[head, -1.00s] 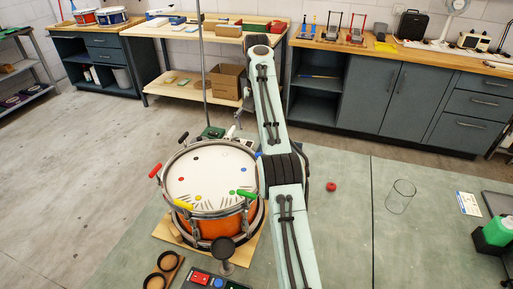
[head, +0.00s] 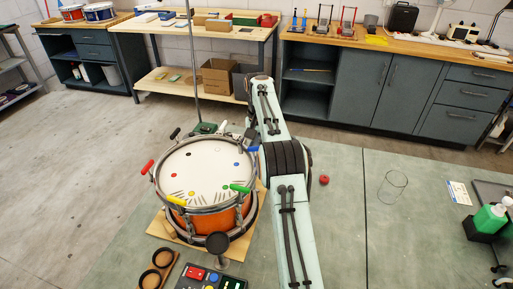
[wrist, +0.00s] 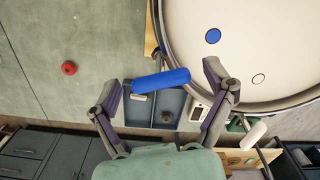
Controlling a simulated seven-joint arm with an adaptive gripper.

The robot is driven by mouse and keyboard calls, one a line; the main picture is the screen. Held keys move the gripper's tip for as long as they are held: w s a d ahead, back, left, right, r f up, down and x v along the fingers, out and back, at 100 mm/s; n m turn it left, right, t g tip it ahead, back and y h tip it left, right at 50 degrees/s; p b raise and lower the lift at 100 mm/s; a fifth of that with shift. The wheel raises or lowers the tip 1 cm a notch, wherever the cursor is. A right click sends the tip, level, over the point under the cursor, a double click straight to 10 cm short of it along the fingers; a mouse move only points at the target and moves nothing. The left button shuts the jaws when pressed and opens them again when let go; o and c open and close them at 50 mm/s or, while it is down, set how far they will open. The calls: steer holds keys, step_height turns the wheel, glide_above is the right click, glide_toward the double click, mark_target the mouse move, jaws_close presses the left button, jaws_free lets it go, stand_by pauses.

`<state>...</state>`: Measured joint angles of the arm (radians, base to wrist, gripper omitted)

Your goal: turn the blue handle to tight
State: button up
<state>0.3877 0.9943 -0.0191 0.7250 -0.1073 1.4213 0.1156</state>
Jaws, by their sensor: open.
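The orange drum (head: 240,217) with a white head stands on a wooden board left of my arm. The blue handle (wrist: 160,80) lies across the space between the two fingers of my gripper (wrist: 163,77) in the wrist view. The fingers are spread, with a visible gap at each end of the handle. In the head view a little of the blue handle (head: 254,149) shows beside my arm. My gripper is near the drum's back right rim there, partly hidden by the arm, and how close it is in height is hard to tell.
Around the rim are the green handle (head: 240,188), yellow handle (head: 176,201), red handle (head: 147,166), black handle (head: 175,133) and white handle (wrist: 254,135). A red knob-like object (head: 324,180) and a clear glass (head: 392,186) stand on the mat to the right.

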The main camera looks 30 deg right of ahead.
steer(key=c, duration=1.2)
steer(key=shift+o, duration=0.2)
steer(key=m, duration=0.3)
steer(key=shift+f, duration=0.1)
steer(key=o, duration=1.2)
steer(key=shift+c, duration=0.2)
